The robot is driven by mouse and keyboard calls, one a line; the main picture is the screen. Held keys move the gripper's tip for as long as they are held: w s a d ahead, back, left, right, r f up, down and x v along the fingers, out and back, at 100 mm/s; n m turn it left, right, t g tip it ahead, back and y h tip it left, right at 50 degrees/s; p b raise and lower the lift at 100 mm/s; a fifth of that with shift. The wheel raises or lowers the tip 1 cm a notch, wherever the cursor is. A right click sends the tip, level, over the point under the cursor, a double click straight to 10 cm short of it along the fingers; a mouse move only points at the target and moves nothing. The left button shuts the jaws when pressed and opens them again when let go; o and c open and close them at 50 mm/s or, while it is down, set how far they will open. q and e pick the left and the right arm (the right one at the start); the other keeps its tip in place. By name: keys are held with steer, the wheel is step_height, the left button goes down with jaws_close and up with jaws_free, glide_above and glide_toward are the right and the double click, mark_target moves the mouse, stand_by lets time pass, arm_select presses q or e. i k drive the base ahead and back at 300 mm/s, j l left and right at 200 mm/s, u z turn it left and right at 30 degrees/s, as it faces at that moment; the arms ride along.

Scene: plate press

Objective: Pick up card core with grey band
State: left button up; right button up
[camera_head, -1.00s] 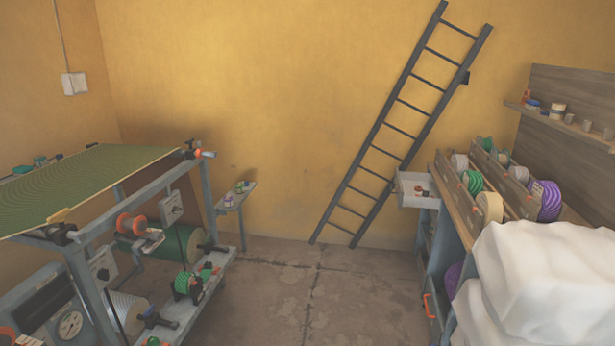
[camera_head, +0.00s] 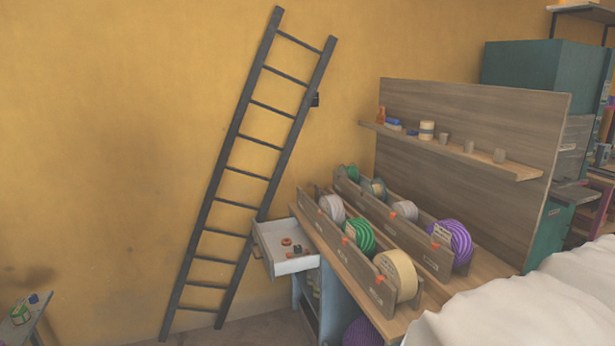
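I cannot single out a card core with a grey band for sure. Three small grey-brown cylinders, the left one (camera_head: 443,138), the middle one (camera_head: 469,146) and the right one (camera_head: 499,155), stand on the wall shelf (camera_head: 520,170). They look like cores, but any band is too small to tell. A wider cream cylinder (camera_head: 427,130) stands to their left. A grey-white roll (camera_head: 332,208) and a grey striped roll (camera_head: 405,211) sit in wooden racks on the bench below. Neither of my grippers is in view.
The bench also holds a green striped roll (camera_head: 360,235), a cream roll (camera_head: 397,275) and a purple roll (camera_head: 456,243). An open white drawer (camera_head: 293,264) juts left. A white lumpy pile (camera_head: 530,312) fills the lower right. A ladder (camera_head: 240,175) leans on the wall.

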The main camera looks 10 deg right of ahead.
mark_target(427, 128)
steer(key=i+j+z, duration=0.1)
steer(key=i+z, duration=0.25)
steer(key=i+j+z, duration=0.5)
steer(key=i+z, duration=0.15)
